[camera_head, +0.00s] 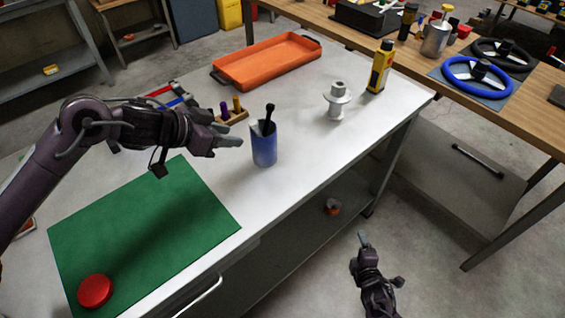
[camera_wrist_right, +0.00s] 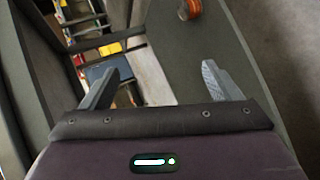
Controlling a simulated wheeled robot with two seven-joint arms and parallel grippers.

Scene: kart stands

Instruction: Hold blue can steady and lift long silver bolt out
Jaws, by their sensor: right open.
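The blue can (camera_head: 264,150) stands upright on the white table. A dark rod with a black head (camera_head: 269,116) and a pale grey piece (camera_head: 257,127) stick out of its top; I cannot make out for sure which is the long silver bolt. My left gripper (camera_head: 236,142) is just left of the can at about its upper half, fingers pointing at it. It looks apart from the can, and its finger gap is unclear. My right gripper (camera_head: 363,240) is off the table's front side, low and right of the can. In the right wrist view it is open and empty (camera_wrist_right: 162,74).
A green mat (camera_head: 140,225) with a red button (camera_head: 95,291) lies at the front left. Behind the can are a peg block (camera_head: 232,117) and an orange tray (camera_head: 268,62). A flanged silver part (camera_head: 337,100) and yellow bottle (camera_head: 380,67) stand to the right.

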